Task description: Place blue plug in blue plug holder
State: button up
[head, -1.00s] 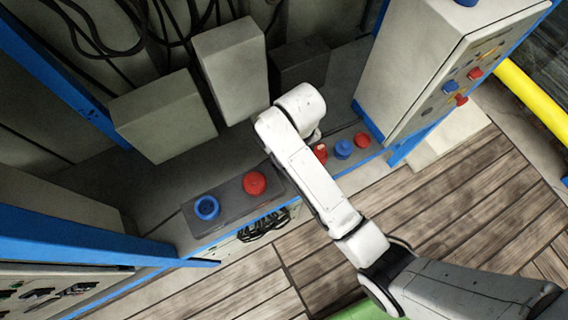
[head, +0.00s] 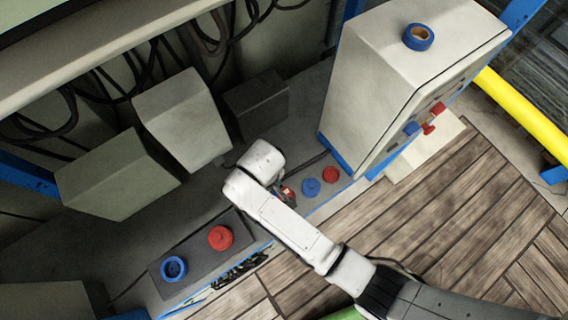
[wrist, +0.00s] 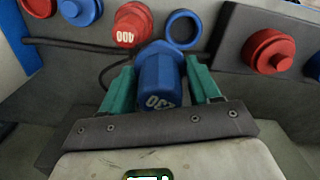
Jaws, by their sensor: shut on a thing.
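In the wrist view my gripper (wrist: 159,66) has two green fingers shut on a blue plug (wrist: 158,82) with white lettering. An empty-looking blue ring holder (wrist: 184,29) lies just beyond the plug, slightly right; the plug appears apart from it, but the gap is hard to judge. This ring is hidden by my arm in the head view, as are my fingers and the held plug. Another blue ring (head: 174,268) sits on a dark block at lower left in the head view. I cannot tell which ring is the task's holder.
The dark block (head: 195,252) also carries a red knob (head: 220,237). A tall white cabinet (head: 385,85) with a blue ring (head: 418,36) on top stands right.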

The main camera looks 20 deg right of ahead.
jog(key=shift+s+a+f+n+b, duration=0.4)
jog(key=shift+a+f+b, duration=0.3)
jog(key=shift+f, duration=0.5)
jog(key=shift+s+a+f+n+b, duration=0.25)
jog(key=shift+s+a+f+b, duration=0.2)
jog(key=shift+f+b, duration=0.6)
jog(key=shift+s+a+f+n+b, duration=0.4)
jog(key=shift+a+f+b, duration=0.25)
jog(key=shift+f, duration=0.65)
jog(key=shift+s+p, duration=0.1)
jog(key=shift+p, duration=0.45)
jog(key=shift+f+b, duration=0.85)
jog(key=shift+f, duration=0.55)
jog(key=o, duration=1.4)
